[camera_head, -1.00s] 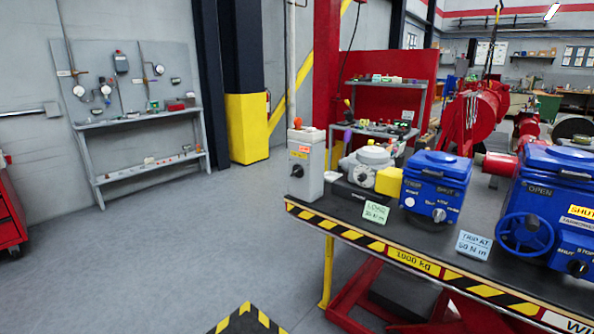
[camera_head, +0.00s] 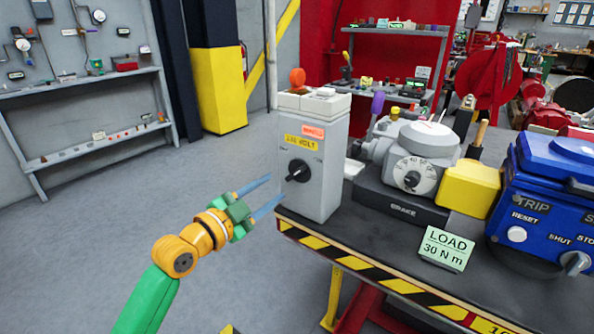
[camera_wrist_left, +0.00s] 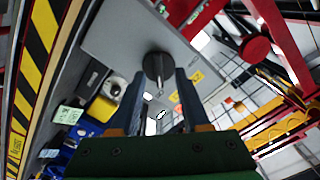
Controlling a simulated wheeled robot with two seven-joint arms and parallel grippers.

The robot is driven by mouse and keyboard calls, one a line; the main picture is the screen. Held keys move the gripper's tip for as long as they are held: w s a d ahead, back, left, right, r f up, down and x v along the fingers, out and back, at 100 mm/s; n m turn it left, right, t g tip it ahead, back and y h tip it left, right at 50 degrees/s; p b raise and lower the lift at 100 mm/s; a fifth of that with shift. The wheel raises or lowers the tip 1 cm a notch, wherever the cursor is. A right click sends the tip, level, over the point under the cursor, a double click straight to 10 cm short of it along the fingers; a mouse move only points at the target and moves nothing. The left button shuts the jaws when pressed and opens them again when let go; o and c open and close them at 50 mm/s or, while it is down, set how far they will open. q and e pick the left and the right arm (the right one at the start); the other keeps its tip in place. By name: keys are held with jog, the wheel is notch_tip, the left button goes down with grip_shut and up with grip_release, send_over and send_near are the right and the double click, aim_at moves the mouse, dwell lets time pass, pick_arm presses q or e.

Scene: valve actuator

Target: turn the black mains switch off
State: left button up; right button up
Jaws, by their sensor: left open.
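The black mains switch (camera_head: 298,171) is a round rotary knob on the front of an upright grey box (camera_head: 320,185) with an orange label and a yellow voltage label. The box stands at the left end of the bench. My left gripper (camera_head: 268,192) is open, its two blue-grey fingers pointing at the knob from the left and front. In the left wrist view the knob (camera_wrist_left: 158,68) lies ahead between the fingertips (camera_wrist_left: 161,88); I cannot tell whether they touch it. My right gripper is not in view.
A grey brake unit (camera_head: 412,170) and a green load card (camera_head: 446,249) stand right of the box. A blue actuator (camera_head: 550,205) is farther right. The striped bench edge (camera_head: 375,270) runs below. The floor (camera_head: 130,220) at left is clear.

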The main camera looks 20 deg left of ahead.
aim_at(292, 176)
pick_arm(q)
jog(key=w+d, duration=0.1)
jog(key=w+d+r, duration=0.1)
jog(key=shift+w+d+r+p, duration=0.15)
jog(key=shift+d+r+p, duration=0.05)
jog(key=shift+d+p, duration=0.2)
jog(key=shift+w+d+f, duration=0.1)
jog(key=shift+w+f, duration=0.2)
jog(key=shift+w, duration=0.6)
jog(key=shift+w+f, duration=0.1)
jog(key=shift+w, duration=0.1)
jog(key=shift+s, duration=0.1)
jog(key=shift+c, duration=1.3)
grip_shut()
